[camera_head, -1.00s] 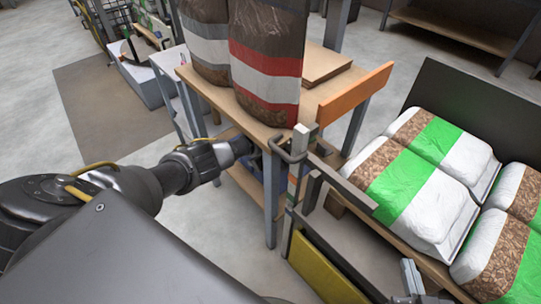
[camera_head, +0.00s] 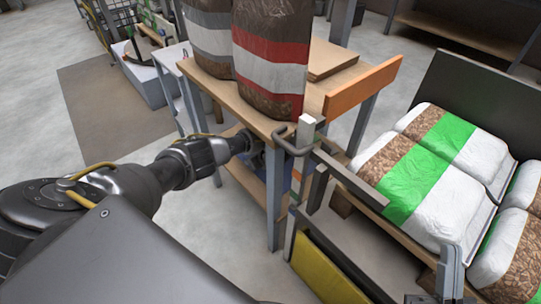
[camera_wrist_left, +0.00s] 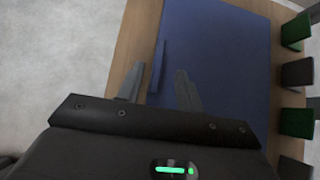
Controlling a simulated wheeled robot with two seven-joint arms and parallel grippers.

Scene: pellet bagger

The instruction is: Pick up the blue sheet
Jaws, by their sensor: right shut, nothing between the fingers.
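The blue sheet (camera_wrist_left: 225,60) lies on a wooden shelf in the left wrist view, with a narrow raised strip along its left edge. A bit of blue also shows under the tabletop in the head view (camera_head: 286,172). My left gripper (camera_wrist_left: 158,82) is open. One finger is over the bare wood, the other over the blue, with the sheet's edge strip between them. I cannot tell whether they touch it. In the head view my left arm reaches under the tabletop and its fingers are hidden. My right gripper (camera_head: 450,268) is shut and empty at the lower right.
Tall pellet bags (camera_head: 270,55) stand on the wooden table (camera_head: 225,97), which has an orange board (camera_head: 362,86) at its right end. A metal handle (camera_head: 292,140) stands at its front corner. Bags with green bands (camera_head: 415,180) fill the right. Green and dark blocks (camera_wrist_left: 297,73) line the shelf's right side.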

